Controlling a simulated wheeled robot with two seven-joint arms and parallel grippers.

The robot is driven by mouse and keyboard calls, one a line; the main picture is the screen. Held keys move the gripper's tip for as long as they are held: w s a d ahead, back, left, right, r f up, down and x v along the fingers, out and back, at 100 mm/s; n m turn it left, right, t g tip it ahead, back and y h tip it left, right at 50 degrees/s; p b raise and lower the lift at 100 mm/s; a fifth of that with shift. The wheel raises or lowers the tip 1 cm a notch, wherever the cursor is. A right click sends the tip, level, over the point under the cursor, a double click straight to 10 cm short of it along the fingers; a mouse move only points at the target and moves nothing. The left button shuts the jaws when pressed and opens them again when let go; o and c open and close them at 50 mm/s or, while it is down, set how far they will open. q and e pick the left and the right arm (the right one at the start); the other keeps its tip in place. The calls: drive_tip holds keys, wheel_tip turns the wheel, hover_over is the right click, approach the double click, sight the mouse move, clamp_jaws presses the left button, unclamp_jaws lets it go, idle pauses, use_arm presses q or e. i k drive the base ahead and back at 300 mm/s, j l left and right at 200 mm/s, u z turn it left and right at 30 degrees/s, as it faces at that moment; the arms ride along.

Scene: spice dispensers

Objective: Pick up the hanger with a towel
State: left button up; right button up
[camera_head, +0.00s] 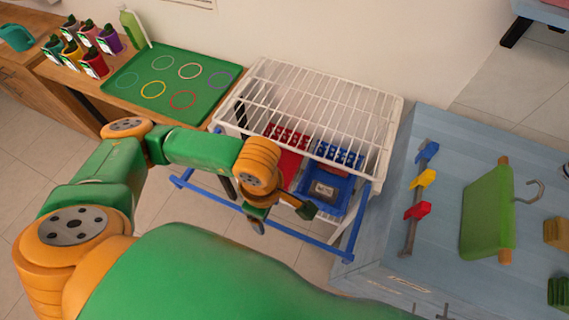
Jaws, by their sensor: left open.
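A green towel (486,212) hangs on a hanger with a wooden bar; the hanger's metal hook (532,191) points right. They are on the pale blue surface at the right. My left gripper (283,220) is open and empty, in front of the white wire rack and well left of the towel. I cannot make out my right gripper. A large green and orange part of my own arm fills the lower middle.
A white wire rack (290,99) on a blue frame holds red and blue bins (325,188). Blue, yellow and red clips on a bar (411,232) lie between rack and towel. A green tray (137,78) and several spice dispensers (94,64) stand at the back left.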

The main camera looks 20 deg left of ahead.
sight(488, 229)
drive_tip(key=k, duration=1)
